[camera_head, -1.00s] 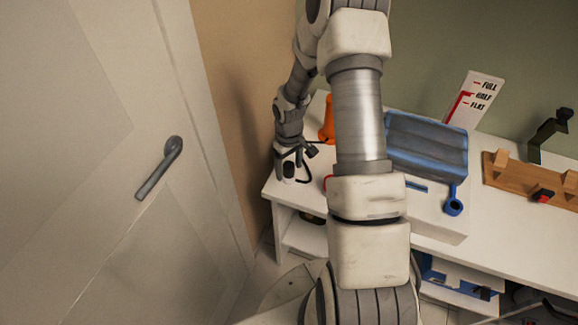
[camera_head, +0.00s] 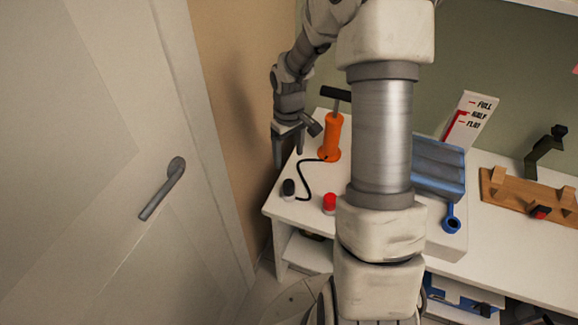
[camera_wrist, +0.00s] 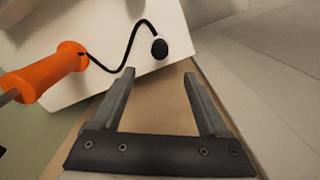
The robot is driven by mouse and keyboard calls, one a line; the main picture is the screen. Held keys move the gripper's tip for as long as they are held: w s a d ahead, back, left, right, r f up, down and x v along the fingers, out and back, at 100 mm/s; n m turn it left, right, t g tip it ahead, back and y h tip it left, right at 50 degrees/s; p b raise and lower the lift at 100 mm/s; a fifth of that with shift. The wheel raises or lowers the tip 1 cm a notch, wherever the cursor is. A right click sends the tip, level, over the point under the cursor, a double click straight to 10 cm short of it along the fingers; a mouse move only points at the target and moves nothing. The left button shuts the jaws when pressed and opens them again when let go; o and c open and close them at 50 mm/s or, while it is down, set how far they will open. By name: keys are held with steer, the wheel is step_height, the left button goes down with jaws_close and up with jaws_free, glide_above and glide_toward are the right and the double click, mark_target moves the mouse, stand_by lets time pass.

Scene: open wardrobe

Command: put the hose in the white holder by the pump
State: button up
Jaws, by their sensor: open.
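The orange pump (camera_head: 328,140) with a black handle stands near the left end of the white bench; its orange body also shows in the wrist view (camera_wrist: 45,75). The thin black hose (camera_head: 303,170) curves from the pump to a thick black end (camera_head: 289,187) near the bench's left edge. A pale part shows under this end, seemingly the white holder (camera_head: 289,198), but white on white makes the fit hard to tell. In the wrist view the black end (camera_wrist: 159,48) lies beyond my fingertips. My gripper (camera_head: 289,158) is open and empty, above and apart from the hose end.
A red-capped item (camera_head: 330,203) stands right of the hose end. A blue tray-like piece (camera_head: 438,170), a tyre-level gauge sign (camera_head: 467,120) and a wooden rack (camera_head: 525,195) are farther right. A door with a handle (camera_head: 162,190) is at left.

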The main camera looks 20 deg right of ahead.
steer(key=shift+r, duration=1.75)
steer(key=s+a+r+m+t+h, duration=0.15)
steer(key=s+r, duration=0.25)
steer(key=r, duration=0.4)
steer(key=s+a+r+t, duration=0.1)
steer(key=s+a+r, duration=0.2)
steer(key=s+r, duration=0.35)
steer(key=s+a+r+m+t+y+p, duration=0.1)
steer(key=s+a+r+t, duration=0.2)
steer(key=s+r, duration=0.5)
steer(key=s+a, duration=0.1)
steer(key=s, duration=0.2)
steer(key=shift+a+r+m, duration=0.15)
steer(key=shift+a+m, duration=0.2)
steer(key=shift+a, duration=0.05)
steer(key=shift+y, duration=0.25)
